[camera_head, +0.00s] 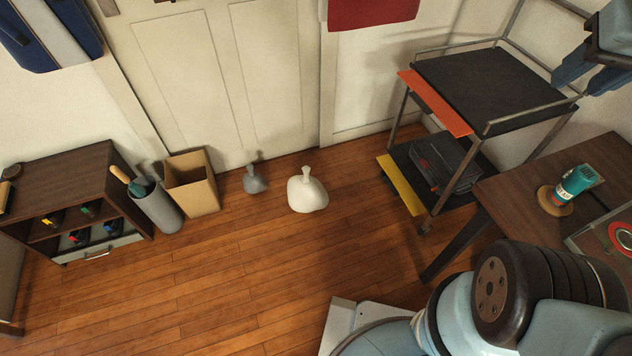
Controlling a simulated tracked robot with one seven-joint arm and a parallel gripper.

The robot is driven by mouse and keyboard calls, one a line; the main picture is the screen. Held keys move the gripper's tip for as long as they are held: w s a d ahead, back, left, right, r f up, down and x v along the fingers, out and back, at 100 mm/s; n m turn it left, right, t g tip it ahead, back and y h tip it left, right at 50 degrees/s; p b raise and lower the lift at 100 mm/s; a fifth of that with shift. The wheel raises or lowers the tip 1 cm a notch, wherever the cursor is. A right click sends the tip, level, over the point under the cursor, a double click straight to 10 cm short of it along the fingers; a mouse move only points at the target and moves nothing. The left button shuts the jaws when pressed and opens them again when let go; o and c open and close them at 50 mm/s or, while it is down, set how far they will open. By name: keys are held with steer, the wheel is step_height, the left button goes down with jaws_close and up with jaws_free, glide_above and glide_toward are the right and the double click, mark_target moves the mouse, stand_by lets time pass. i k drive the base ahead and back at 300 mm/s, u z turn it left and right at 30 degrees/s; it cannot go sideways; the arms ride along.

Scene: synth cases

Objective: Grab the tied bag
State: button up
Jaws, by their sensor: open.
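A white tied bag (307,195) with a knotted top stands upright on the wooden floor in front of the pale door. A smaller grey tied bag (254,182) stands to its left, close to the door. The two bags are apart. My gripper (576,86) is at the upper right edge of the view, partly cut off. Its two blue-grey fingers are apart with nothing seen between them. It is far to the right of both bags and touches neither.
A cardboard box (192,197) and a grey bin (158,207) stand left of the bags, beside a dark wooden shelf (75,168). A black cart (486,88) and a brown table (515,200) stand to the right. The floor (230,270) before the bags is clear.

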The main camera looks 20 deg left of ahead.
mark_target(305, 194)
steer(key=u, duration=1.1)
steer(key=i, duration=0.15)
steer(key=z, duration=3.45)
steer(key=k, duration=2.05)
steer(key=u, duration=0.55)
steer(key=i, duration=0.05)
steer(key=u, duration=1.3)
